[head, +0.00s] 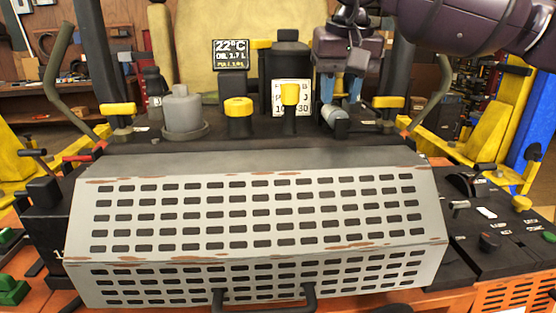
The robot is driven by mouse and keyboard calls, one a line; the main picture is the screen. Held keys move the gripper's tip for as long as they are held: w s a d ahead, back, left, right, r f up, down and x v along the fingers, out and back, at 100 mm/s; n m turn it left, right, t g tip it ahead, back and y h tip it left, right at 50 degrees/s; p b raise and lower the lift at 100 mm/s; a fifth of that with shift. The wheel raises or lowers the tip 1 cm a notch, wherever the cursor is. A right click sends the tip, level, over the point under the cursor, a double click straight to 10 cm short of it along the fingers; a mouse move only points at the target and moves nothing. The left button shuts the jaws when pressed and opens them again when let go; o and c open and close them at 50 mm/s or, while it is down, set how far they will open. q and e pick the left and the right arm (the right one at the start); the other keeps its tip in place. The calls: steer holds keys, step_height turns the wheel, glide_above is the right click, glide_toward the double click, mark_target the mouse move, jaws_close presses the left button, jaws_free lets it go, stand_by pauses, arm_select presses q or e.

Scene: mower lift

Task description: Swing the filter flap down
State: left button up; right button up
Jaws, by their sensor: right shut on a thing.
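A pale grey slotted cover (265,172) with rust-brown worn edges spans the front of the machine in the head view. It has a sloped upper face and a lower front face. A dark bar handle (265,306) is at its lower edge. This may be the filter flap; I cannot tell for sure. My right gripper (341,103) comes in from the top right, behind the cover. Its blue fingers point down and are shut on a small grey-blue cylindrical part (334,122) on the black deck. My left gripper is out of view.
On the deck stand a grey capped reservoir (182,110), a yellow-topped black cap (239,117) and a yellow funnel-like piece (290,103) before a white label. A small display (231,55) stands behind. A black control panel (490,225) is at the right.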

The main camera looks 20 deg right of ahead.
mark_target(339, 87)
steer(key=shift+s+f, duration=0.1)
steer(key=shift+f, duration=0.1)
steer(key=shift+s+a+f+b, duration=0.1)
steer(key=shift+s+f+b, duration=0.25)
steer(key=shift+f+b, duration=0.4)
steer(key=shift+s+f, duration=0.15)
steer(key=shift+f, duration=0.05)
steer(key=o, duration=0.7)
steer(key=shift+o, duration=0.3)
steer(key=shift+r, duration=0.15)
steer(key=shift+r+p, duration=2.8)
steer(key=shift+r, duration=0.7)
